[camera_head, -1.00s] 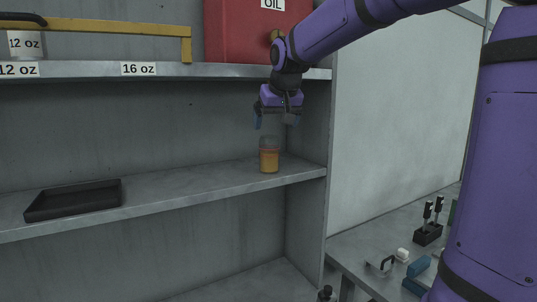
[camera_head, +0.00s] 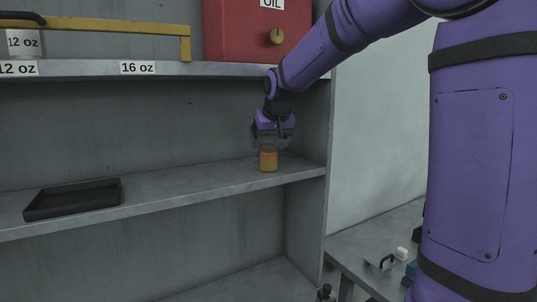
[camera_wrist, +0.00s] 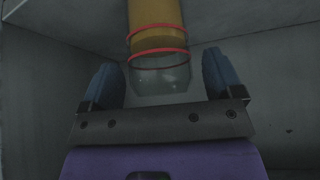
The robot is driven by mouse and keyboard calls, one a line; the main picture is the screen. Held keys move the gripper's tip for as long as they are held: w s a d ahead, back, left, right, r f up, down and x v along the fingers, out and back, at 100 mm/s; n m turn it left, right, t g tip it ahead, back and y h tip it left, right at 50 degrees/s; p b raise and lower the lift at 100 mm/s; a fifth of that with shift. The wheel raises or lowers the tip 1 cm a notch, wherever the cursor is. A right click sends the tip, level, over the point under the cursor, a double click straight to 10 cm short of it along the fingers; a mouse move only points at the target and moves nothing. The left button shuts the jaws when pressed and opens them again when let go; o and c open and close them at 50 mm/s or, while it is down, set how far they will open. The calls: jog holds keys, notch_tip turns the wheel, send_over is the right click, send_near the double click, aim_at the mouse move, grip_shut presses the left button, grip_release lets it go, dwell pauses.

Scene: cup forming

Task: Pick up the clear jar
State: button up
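The clear jar (camera_head: 268,161) stands upright on the middle shelf near its right end, with orange-brown contents in its lower part. In the wrist view the jar (camera_wrist: 157,38) shows its amber body, two thin red rings and a clear empty end facing my gripper. My gripper (camera_head: 271,145) points down from above, at the jar's top. In the wrist view my gripper (camera_wrist: 161,75) is open, with one blue finger on each side of the clear end and a visible gap on both sides. Contact with the jar is not visible.
A black tray (camera_head: 73,199) lies on the left of the same shelf (camera_head: 190,190). The right side wall (camera_head: 309,130) is close to the jar. The upper shelf (camera_head: 90,70) holds a red OIL container (camera_head: 235,35). The shelf between tray and jar is clear.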

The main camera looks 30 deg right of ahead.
jog(key=c, duration=1)
jog(key=shift+o, duration=0.2)
jog(key=shift+s+r, duration=0.15)
jog(key=shift+r, duration=0.2)
jog(key=s+a, duration=0.1)
jog(key=s, duration=0.4)
jog(key=s+a, duration=0.1)
jog(key=s, duration=0.5)
jog(key=s+a, duration=0.1)
jog(key=s, duration=0.5)
jog(key=shift+s+a, duration=0.2)
jog(key=shift+a, duration=0.1)
jog(key=shift+s, duration=0.1)
